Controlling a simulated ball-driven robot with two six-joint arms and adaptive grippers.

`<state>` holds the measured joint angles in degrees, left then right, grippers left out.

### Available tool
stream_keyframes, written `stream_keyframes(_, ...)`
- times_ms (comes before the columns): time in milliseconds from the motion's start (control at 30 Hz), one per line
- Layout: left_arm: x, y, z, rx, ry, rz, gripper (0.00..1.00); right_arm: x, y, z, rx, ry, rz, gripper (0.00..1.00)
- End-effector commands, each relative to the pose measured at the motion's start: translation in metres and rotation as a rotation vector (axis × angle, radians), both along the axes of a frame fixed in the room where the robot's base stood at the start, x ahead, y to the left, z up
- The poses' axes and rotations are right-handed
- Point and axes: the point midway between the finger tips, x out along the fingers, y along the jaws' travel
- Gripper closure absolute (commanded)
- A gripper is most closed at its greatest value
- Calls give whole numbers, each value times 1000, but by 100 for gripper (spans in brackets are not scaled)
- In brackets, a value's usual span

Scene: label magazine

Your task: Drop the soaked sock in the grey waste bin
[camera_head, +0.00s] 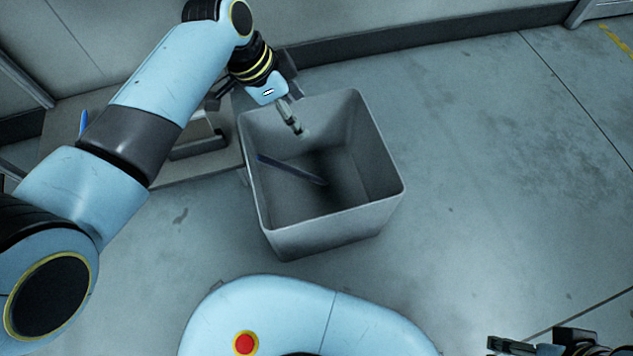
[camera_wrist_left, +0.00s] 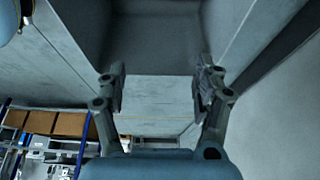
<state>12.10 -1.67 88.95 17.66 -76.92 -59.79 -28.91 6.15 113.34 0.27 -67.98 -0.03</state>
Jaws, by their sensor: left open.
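The grey waste bin (camera_head: 330,232) stands open on the floor in the middle of the head view. A long, narrow dark blue thing (camera_head: 292,170) lies slanted inside it; I cannot tell whether this is the soaked sock. I make out no other sock. My left gripper (camera_head: 296,112) is at the bin's back left rim, with one finger over the opening. In the left wrist view its fingers (camera_wrist_left: 160,90) are apart with nothing between them, and a grey box-like shape (camera_wrist_left: 158,50) lies beyond. My right gripper (camera_head: 512,346) is partly cut off at the bottom right.
A low grey platform (camera_head: 205,168) with a dark-framed item stands left of the bin, partly behind my left arm. A small blue thing (camera_head: 83,122) shows at its far left. A wall with a dark base strip runs behind. The floor (camera_head: 500,190) right of the bin is clear.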

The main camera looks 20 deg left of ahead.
Motion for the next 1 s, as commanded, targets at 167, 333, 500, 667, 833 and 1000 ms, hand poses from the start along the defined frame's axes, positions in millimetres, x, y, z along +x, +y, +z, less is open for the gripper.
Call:
stream_keyframes(167, -8, 15, 39, 2, -4, 0, 31, 0, 0, 0, 0, 0, 0, 35)
stream_keyframes(333, -14, 24, 66, 2, -3, 0, 31, 0, 0, 0, 0, 0, 0, 35)
stream_keyframes(500, -17, 27, 77, 2, -1, -1, 31, 0, 0, 0, 0, 0, 0, 35)
stream_keyframes(667, -17, 27, 79, 1, 1, 0, 31, 0, 0, 0, 0, 0, 0, 35)
stream_keyframes(833, -17, 27, 78, 0, 0, 0, 31, 0, 0, 0, 0, -1, 0, 35)
stream_keyframes(1000, -18, 27, 77, 0, 2, 0, 31, 0, 0, 0, 0, 0, 0, 35)
